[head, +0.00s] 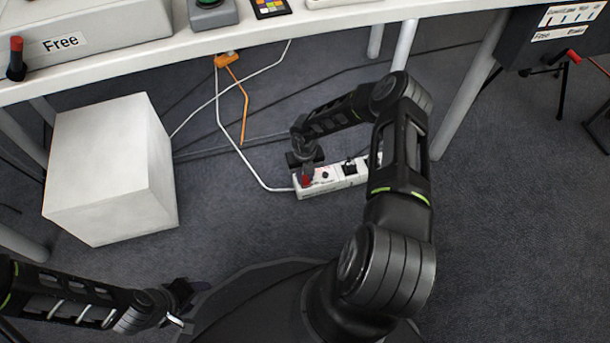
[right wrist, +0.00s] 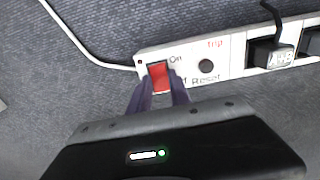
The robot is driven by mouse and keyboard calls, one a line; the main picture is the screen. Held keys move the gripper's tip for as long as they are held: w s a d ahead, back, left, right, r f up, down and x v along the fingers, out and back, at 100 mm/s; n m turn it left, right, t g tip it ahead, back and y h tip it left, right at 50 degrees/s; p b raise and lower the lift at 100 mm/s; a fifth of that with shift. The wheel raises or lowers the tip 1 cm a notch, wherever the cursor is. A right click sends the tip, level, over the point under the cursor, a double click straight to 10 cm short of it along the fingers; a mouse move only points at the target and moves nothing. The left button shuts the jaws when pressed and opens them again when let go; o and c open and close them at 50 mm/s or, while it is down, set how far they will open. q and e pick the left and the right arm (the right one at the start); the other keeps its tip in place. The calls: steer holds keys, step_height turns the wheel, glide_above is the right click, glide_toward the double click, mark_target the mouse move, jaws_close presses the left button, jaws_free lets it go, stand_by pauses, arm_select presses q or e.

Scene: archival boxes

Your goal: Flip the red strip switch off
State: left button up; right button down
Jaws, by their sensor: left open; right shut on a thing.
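The white power strip (head: 345,176) lies on the floor under the table. Its red switch (head: 305,181) is at the strip's left end. In the right wrist view the red switch (right wrist: 159,77) sits beside an "On" label, with a lower label partly hidden by a finger. My right gripper (right wrist: 160,91) reaches down to the strip, its two fingers at either side of the switch's lower part, shut on it. Which way the switch is tipped I cannot tell. My left gripper (head: 182,301) is open and empty above the floor at the lower left, far from the strip.
A black plug (right wrist: 271,52) sits in the strip, right of the round reset button (right wrist: 206,66). A white box (head: 110,165) stands on the floor at left. A white cable (head: 222,125) runs to the strip. The table edge (head: 290,25) and its legs are behind.

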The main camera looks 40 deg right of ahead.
mark_target(305, 180)
steer(key=c, duration=1.2)
jaws_free()
step_height(305, 180, up, 8)
steer(key=p, duration=0.4)
steer(key=shift+f, duration=0.1)
